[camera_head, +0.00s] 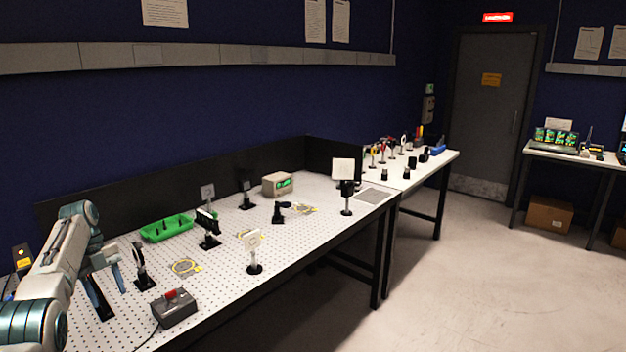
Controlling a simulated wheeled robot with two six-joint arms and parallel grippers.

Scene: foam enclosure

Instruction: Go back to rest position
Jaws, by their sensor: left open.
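My left arm comes in from the left edge over the near end of a white perforated table (215,292). My left gripper (112,296) points down at the table, with its two fingers apart and nothing seen between them. A black-mounted round optic (140,270) stands just to the right of the fingers. A grey box with a red switch (174,306) sits to the lower right of the gripper. My right gripper is not in view.
A green tray (166,229), a beige instrument (277,183) and several optic mounts, one with a white plate (254,248), stand on the table. A second table (440,160) adjoins it. Open floor (480,270) lies to the right. A door (490,110) is at the back.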

